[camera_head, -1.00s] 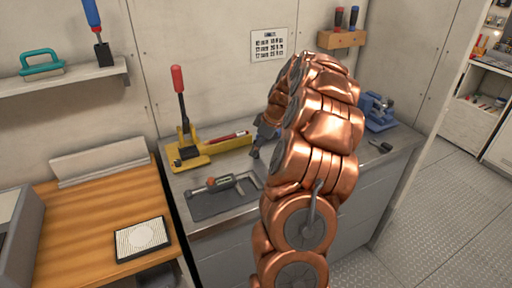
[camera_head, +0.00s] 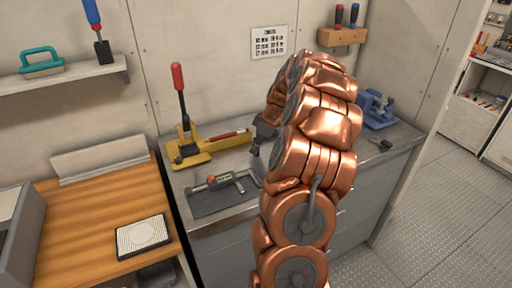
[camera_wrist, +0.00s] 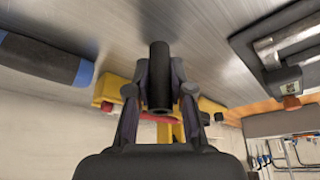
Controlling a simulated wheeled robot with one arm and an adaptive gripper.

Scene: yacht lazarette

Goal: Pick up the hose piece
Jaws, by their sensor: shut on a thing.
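The hose piece (camera_wrist: 159,72) is a short black tube in the wrist view, with its open end facing the camera. My gripper (camera_wrist: 160,78) has one finger on each side of it and is shut on it. The metal counter top lies close behind the tube; I cannot tell whether they touch. In the head view my gripper (camera_head: 262,138) is over the counter, right of the yellow tool, partly behind my copper arm. The hose piece cannot be made out there.
A yellow lever tool (camera_head: 200,150) stands at the counter's back left. A caliper-like tool (camera_head: 235,182) lies on a dark mat (camera_head: 205,204). A blue clamp-like tool (camera_head: 376,110) stands at the right. In the wrist view a grey roll with blue ends (camera_wrist: 40,60) lies left.

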